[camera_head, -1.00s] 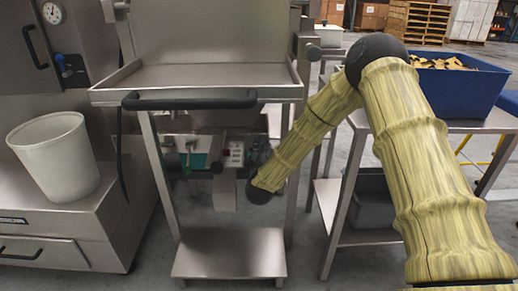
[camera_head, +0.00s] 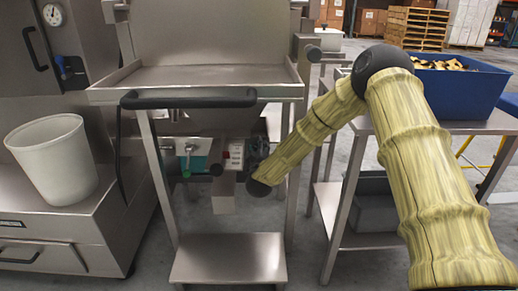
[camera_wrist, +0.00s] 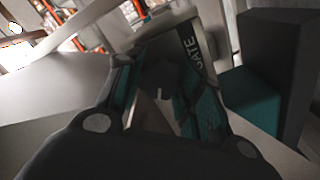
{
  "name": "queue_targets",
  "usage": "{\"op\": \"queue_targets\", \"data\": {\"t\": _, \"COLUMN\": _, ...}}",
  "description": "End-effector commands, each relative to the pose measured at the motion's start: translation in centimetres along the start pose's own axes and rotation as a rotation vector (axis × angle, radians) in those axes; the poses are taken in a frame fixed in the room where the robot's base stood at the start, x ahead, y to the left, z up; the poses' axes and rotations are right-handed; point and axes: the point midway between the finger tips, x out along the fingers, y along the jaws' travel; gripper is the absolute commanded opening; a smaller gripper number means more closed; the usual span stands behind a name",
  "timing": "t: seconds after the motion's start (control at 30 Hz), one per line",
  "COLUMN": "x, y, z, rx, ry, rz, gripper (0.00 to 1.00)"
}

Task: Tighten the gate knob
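In the wrist view a dark, lobed knob (camera_wrist: 160,80) sits beside a label reading GATE (camera_wrist: 195,42), and I take it to be the gate knob. My gripper (camera_wrist: 162,92) has its two teal-padded fingers on either side of this knob. The fingers stand apart, with a gap showing beside the knob, so the gripper looks open around it. Whether either pad touches it is unclear. In the head view my gripper (camera_head: 256,150) is a dark shape under the weigher's tray, at the right of the control panel, and its fingers are hard to make out.
The steel tray (camera_head: 200,76) and its black handle bar (camera_head: 190,102) overhang the panel. A green-backed lever (camera_head: 187,155) and a control box with a red button (camera_head: 235,155) are close by. A steel table with a blue bin (camera_head: 455,90) stands right. A white bucket (camera_head: 52,160) stands left.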

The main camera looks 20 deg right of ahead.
Motion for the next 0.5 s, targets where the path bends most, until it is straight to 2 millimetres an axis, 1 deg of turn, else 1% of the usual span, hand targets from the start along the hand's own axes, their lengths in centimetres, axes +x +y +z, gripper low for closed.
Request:
{"op": "queue_targets", "data": {"t": 0.03, "x": 0.16, "y": 0.43, "z": 0.43, "rx": 0.000, "ry": -0.001, "rz": 0.001, "gripper": 0.13}}
{"op": "queue_targets", "data": {"t": 0.1, "x": 0.06, "y": 0.14, "z": 0.18, "rx": 0.001, "ry": -0.001, "rz": 0.000, "gripper": 0.13}}
{"op": "queue_targets", "data": {"t": 0.27, "x": 0.02, "y": 0.17, "z": 0.05, "rx": 0.020, "ry": -0.001, "rz": 0.001, "gripper": 0.13}}
{"op": "queue_targets", "data": {"t": 0.5, "x": -0.01, "y": 0.32, "z": -0.06, "rx": 0.130, "ry": -0.002, "rz": 0.001, "gripper": 0.13}}
